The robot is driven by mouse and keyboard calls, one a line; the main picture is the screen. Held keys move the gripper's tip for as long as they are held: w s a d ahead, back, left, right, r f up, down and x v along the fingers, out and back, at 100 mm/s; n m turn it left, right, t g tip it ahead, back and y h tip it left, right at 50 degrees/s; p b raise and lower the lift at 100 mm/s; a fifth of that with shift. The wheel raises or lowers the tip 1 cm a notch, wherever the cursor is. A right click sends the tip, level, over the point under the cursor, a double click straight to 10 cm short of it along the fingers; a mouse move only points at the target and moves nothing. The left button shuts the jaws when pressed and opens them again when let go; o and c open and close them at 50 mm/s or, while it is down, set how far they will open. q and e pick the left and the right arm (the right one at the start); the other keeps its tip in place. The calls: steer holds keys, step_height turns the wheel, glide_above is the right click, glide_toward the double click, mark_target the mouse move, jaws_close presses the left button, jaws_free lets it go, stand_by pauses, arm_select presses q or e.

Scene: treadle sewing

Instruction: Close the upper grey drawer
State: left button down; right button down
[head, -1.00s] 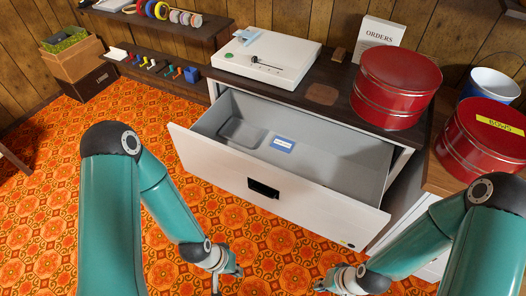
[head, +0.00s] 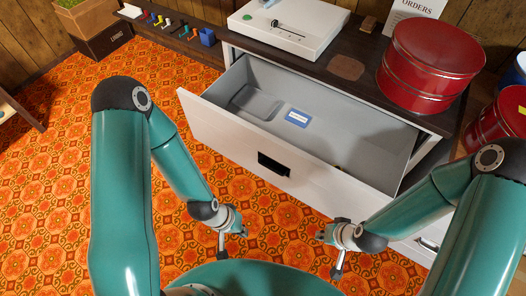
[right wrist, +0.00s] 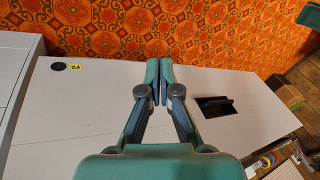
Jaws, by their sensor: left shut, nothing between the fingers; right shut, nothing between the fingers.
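The upper grey drawer (head: 335,140) stands pulled well out of its cabinet in the head view. It has a grey interior, a pale front panel and a black handle (head: 272,163). My left gripper (head: 232,236) is shut and empty, in front of and below the panel's left part. My right gripper (head: 328,255) is shut and empty, in front of the panel's right part. In the right wrist view its closed fingertips (right wrist: 159,68) appear over the pale drawer front (right wrist: 100,110), beside the handle (right wrist: 217,106). Contact with the panel cannot be told.
A blue-and-white label (head: 298,117) lies inside the drawer. Above it, the dark cabinet top (head: 352,95) holds a white device (head: 290,25) and a red tin (head: 430,65). Open patterned floor (head: 50,150) lies to the left. A planter box (head: 100,30) stands far left.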

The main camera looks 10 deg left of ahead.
steer(key=w+a+f+n+t+b, duration=0.35)
steer(key=w+a+n+b, duration=0.35)
steer(key=b, duration=0.3)
steer(key=n+t+y+b, duration=0.4)
steer(key=n+t+b, duration=0.7)
steer(key=n+b, duration=0.6)
glide_toward(261, 139)
steer(key=s+m+b, duration=0.2)
steer(key=s, duration=0.5)
steer(key=shift+n, duration=0.3)
steer(key=b+x, duration=0.1)
steer(key=x, duration=0.3)
steer(key=d+x, duration=0.1)
steer(key=x, duration=0.3)
steer(key=w+d+b+x, duration=0.1)
steer(key=x, duration=0.3)
steer(key=shift+s+f+b, duration=0.1)
steer(key=shift+b, duration=0.2)
steer(key=shift+w+d, duration=0.1)
steer(key=shift+w, duration=0.35)
